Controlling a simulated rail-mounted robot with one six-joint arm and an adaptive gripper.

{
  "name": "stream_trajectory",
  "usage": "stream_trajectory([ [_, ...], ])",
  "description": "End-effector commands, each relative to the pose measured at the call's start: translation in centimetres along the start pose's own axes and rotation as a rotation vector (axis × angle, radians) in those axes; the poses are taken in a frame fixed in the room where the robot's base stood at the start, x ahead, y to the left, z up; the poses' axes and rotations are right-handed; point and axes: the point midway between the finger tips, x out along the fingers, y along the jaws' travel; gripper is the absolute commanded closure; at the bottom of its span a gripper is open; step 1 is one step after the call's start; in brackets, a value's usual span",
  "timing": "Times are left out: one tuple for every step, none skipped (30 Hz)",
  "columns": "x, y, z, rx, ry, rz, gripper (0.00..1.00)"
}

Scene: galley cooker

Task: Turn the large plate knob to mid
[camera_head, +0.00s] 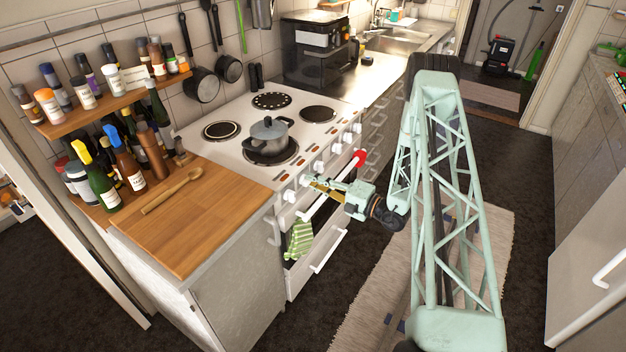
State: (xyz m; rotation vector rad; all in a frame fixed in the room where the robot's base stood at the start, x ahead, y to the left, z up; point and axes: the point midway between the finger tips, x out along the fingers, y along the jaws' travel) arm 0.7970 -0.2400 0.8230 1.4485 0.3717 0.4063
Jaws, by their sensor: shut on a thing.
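The white cooker (240,172) stands against the wall with several dark hotplates on top. A row of white knobs (319,166) runs along its front panel. My gripper (311,183) reaches the panel from the right and is shut on a white knob (304,180) towards the left end of the row. Its fingers partly hide that knob, and the knob's pointer and markings are too small to read. I cannot tell from labels which knob serves the large plate. A grey lidded pot (269,134) stands on the front left hotplate (291,157).
Below the knobs are the oven handle (338,195) and a green striped towel (299,240). A red object (359,158) sits at the panel, right of my gripper. A wooden counter (205,222) with a spoon (172,191) and bottles lies left. The floor in front holds a rug (375,290).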

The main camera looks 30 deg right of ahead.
Motion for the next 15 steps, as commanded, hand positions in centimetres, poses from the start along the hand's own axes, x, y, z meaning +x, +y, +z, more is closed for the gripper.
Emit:
stream_trajectory([
  [0.08, 0.14, 0.05, 0.017, 0.000, 0.002, 0.99],
  [0.08, 0.13, 0.05, 0.029, 0.000, 0.002, 0.99],
  [0.08, 0.11, 0.05, 0.042, 0.000, 0.002, 0.99],
  [0.08, 0.10, 0.04, 0.051, 0.000, 0.002, 0.99],
  [0.08, 0.08, 0.04, 0.059, 0.000, 0.002, 0.99],
  [0.08, 0.07, 0.04, 0.068, 0.000, 0.002, 0.99],
  [0.08, 0.06, 0.04, 0.073, 0.000, 0.002, 0.99],
  [0.08, 0.05, 0.04, 0.077, 0.000, 0.002, 0.99],
  [0.09, 0.04, 0.04, 0.082, 0.000, 0.002, 0.99],
  [0.08, 0.03, 0.04, 0.084, 0.000, 0.002, 0.99],
  [0.09, 0.02, 0.04, 0.086, 0.000, 0.002, 0.99],
  [0.09, 0.02, 0.04, 0.088, 0.000, 0.002, 0.99],
  [0.09, 0.01, 0.04, 0.089, 0.000, 0.002, 0.99],
  [0.09, 0.01, 0.04, 0.089, 0.000, 0.002, 0.99],
  [0.09, 0.01, 0.04, 0.089, 0.000, 0.002, 0.99],
])
